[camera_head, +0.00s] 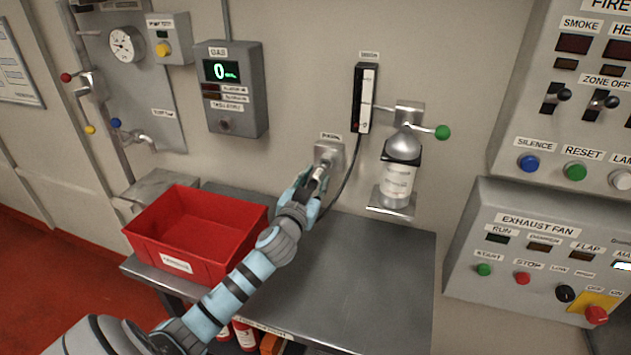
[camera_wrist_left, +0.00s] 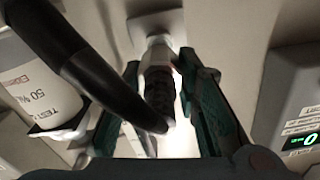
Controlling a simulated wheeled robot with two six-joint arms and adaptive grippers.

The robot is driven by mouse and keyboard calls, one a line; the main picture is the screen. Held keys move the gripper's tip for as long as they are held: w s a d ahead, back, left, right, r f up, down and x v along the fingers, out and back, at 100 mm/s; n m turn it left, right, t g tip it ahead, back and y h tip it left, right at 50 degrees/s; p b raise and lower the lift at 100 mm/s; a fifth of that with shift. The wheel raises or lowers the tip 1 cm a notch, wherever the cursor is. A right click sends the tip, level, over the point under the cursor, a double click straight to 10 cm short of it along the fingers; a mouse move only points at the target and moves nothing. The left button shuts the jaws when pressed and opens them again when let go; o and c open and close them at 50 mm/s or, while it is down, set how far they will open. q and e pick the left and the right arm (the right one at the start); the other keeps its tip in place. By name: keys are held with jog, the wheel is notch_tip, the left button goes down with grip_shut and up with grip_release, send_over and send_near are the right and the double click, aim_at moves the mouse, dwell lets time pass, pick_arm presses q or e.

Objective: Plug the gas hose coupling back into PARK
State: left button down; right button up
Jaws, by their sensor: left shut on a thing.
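The gas hose coupling (camera_head: 320,172) is a small dark and metallic fitting at the end of a black hose (camera_head: 350,172). My left gripper (camera_head: 314,183) is shut on it, just below the labelled PARK wall plate (camera_head: 331,152). In the left wrist view, the ribbed coupling (camera_wrist_left: 158,88) sits between the teal fingers, its far end at a pale socket on the square plate (camera_wrist_left: 172,22). I cannot tell whether it is fully seated. The hose (camera_wrist_left: 95,75) crosses that view at left. My right gripper is not in view.
A red bin (camera_head: 195,235) stands on the grey metal bench (camera_head: 370,265), left of my arm. A gas display box (camera_head: 232,90) is at upper left. The bench's right side is clear.

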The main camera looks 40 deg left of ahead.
pick_arm(q)
jog(key=shift+w+a, duration=0.1)
jog(key=shift+w, duration=0.2)
dwell(0.4)
jog(key=shift+w, duration=0.3)
jog(key=shift+b+x, duration=0.35)
jog(key=shift+x, duration=0.75)
jog(key=c, duration=1.1)
grip_release()
jog(key=shift+a, duration=0.1)
jog(key=shift+s, duration=0.35)
jog(key=v, duration=1.1)
jog(key=shift+s+d, duration=0.15)
jog(key=shift+d, duration=0.1)
